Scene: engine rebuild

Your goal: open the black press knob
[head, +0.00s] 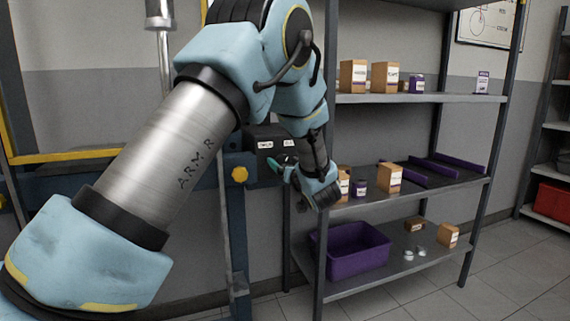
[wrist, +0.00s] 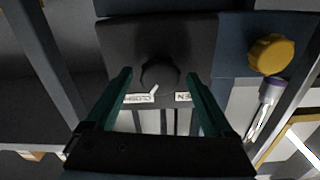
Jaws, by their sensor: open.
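The black press knob (wrist: 160,74) sits on a dark box (wrist: 118,45) in the wrist view, between and just beyond my fingertips. Two white labels sit near it; the left one (wrist: 137,98) seems to read "CLOSE" and the right one (wrist: 183,97) is partly hidden by a finger. A small white pointer mark lies by the left label. My gripper (wrist: 160,80) is open, with one teal finger on each side of the knob; I cannot tell whether they touch it. In the head view the box (head: 265,140) stands behind my arm, and the knob is hidden.
A yellow knob (wrist: 271,54) is on the blue press frame to the right in the wrist view; it also shows in the head view (head: 239,174). A metal shelf (head: 420,98) with small boxes and a purple bin (head: 350,252) stands close at the right.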

